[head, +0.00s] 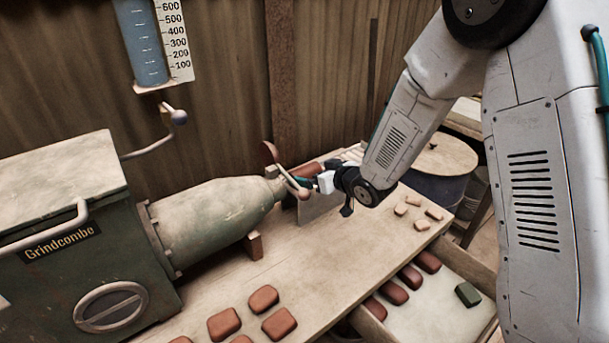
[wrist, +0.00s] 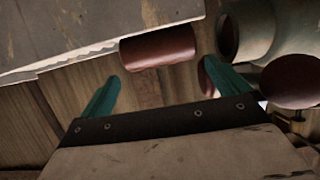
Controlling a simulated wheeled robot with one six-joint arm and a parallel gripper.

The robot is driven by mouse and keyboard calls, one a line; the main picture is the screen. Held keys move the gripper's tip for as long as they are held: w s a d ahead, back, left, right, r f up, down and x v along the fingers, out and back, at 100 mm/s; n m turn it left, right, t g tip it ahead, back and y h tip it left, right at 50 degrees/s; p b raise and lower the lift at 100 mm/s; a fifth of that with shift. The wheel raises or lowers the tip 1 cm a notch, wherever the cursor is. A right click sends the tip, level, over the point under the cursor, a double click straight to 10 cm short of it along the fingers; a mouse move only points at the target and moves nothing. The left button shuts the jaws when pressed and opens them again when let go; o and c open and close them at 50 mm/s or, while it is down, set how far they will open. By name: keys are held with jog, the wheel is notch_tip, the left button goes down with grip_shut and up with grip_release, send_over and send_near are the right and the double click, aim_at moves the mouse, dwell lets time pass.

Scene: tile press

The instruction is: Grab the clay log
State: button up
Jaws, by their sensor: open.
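The clay log (wrist: 157,47) is a reddish-brown cylinder. In the wrist view it lies ahead of the gap between my fingers, beside a grey board edge. In the head view the log (head: 308,170) is partly hidden behind my gripper, near the nozzle end of the green-grey press (head: 215,212). My gripper (wrist: 168,92) has two teal fingers, spread apart with nothing between them. In the head view my gripper (head: 303,183) is beside the nozzle. The log is not between the fingers.
A red-brown disc (wrist: 290,82) stands close to my right finger, near the nozzle (wrist: 230,35). Reddish tiles (head: 263,299) lie on the bench front. Pale pieces (head: 422,225) lie to the right. An open drawer (head: 440,310) holds dark red blocks and a green one (head: 468,294).

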aim_at(307, 169)
jog(key=x, duration=0.6)
jog(key=c, duration=1)
jog(key=shift+o, duration=0.2)
jog(key=shift+r, duration=0.2)
